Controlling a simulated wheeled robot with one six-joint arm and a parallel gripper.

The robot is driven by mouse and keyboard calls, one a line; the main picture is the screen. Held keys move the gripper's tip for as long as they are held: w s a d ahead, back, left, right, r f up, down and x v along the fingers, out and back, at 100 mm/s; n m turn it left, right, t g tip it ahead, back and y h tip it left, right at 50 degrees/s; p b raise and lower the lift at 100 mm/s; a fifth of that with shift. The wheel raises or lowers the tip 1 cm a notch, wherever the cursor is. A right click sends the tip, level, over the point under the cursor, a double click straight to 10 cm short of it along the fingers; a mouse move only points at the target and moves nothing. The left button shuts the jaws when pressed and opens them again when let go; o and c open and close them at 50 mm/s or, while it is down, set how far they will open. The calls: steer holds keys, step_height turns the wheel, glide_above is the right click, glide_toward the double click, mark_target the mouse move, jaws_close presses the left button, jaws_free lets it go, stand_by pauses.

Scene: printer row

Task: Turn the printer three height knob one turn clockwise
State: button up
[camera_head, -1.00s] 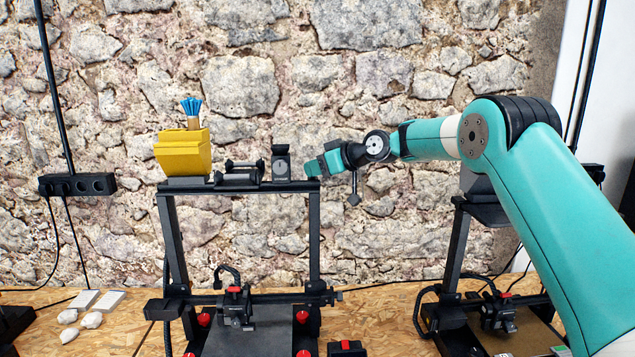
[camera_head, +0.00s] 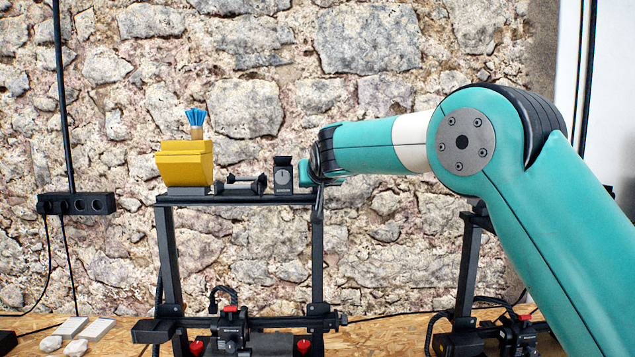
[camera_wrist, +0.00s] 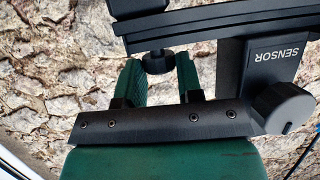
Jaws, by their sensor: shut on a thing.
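My gripper (camera_wrist: 160,72) shows in the wrist view with its two green fingers on either side of a small black height knob (camera_wrist: 158,62). The fingers are shut on the knob, which sits just below a dark bar of the printer frame. In the head view my gripper (camera_head: 330,182) is at the right end of the printer's top bar (camera_head: 235,199). There the wrist and fingers hide the knob. I cannot read a printer number in either view.
A grey sensor box (camera_head: 283,178) with a round dial stands on the top bar close to my gripper; it also shows in the wrist view (camera_wrist: 262,75). A yellow bin (camera_head: 185,165) holding a blue brush is farther left. Another printer (camera_head: 470,260) stands at the right.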

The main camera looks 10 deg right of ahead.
steer(key=shift+r+m+h, duration=0.1)
steer(key=shift+m+h, duration=0.4)
steer(key=shift+h, duration=0.1)
steer(key=o, duration=0.9)
steer(key=shift+a, duration=0.1)
steer(key=b+v, duration=0.5)
steer(key=v, duration=1.2)
steer(key=shift+s+r, duration=0.1)
steer(key=shift+s, duration=0.05)
